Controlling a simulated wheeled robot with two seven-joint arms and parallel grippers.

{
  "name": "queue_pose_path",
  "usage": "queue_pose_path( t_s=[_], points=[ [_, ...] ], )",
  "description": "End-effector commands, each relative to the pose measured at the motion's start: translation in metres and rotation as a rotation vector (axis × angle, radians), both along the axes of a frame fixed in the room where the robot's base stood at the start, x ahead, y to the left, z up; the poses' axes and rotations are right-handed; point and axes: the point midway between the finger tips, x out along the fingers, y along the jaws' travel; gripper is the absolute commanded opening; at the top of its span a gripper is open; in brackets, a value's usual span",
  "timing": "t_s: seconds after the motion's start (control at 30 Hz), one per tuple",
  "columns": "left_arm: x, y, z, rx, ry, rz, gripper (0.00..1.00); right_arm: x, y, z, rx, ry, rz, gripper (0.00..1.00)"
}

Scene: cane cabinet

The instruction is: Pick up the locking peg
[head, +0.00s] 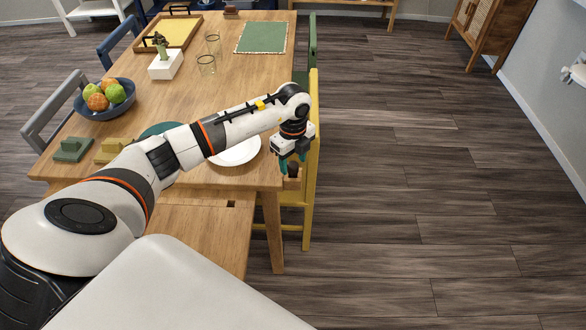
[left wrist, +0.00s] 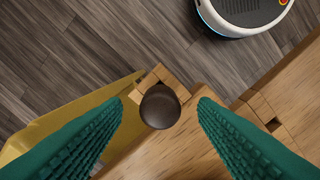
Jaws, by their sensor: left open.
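The locking peg appears as a dark brown round knob (left wrist: 160,107) on a small light-wood block (left wrist: 152,78) at the table's edge. In the head view the dark knob (head: 293,170) shows just below my left gripper (head: 292,161). My left gripper is open and points down. In the left wrist view its two green ribbed fingers (left wrist: 160,101) stand on either side of the knob, with a visible gap on each side. I cannot tell whether the fingertips are level with the knob. My right gripper is not in view.
A yellow chair (head: 311,195) stands close beside the block. A white plate (head: 238,152) lies under my left arm. A fruit bowl (head: 106,103), a white planter (head: 165,66) and glasses (head: 206,66) stand on the wooden table (head: 240,84). The floor at right is clear.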

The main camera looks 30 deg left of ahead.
Motion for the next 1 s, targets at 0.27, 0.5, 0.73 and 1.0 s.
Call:
queue_pose_path(
  t_s=[0.27, 0.5, 0.73, 1.0],
  points=[
    [0.000, 0.000, -0.025, 0.000, 0.000, -0.001, 0.54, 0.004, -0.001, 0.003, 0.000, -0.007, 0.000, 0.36],
    [0.000, 0.000, -0.025, 0.000, 0.000, -0.001, 0.44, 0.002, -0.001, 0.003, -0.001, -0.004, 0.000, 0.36],
    [0.000, 0.000, -0.025, 0.000, 0.000, 0.000, 0.06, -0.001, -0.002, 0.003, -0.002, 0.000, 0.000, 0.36],
    [0.000, 0.000, -0.022, 0.000, -0.001, 0.000, 0.06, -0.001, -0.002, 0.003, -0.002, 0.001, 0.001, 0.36]
  ],
)
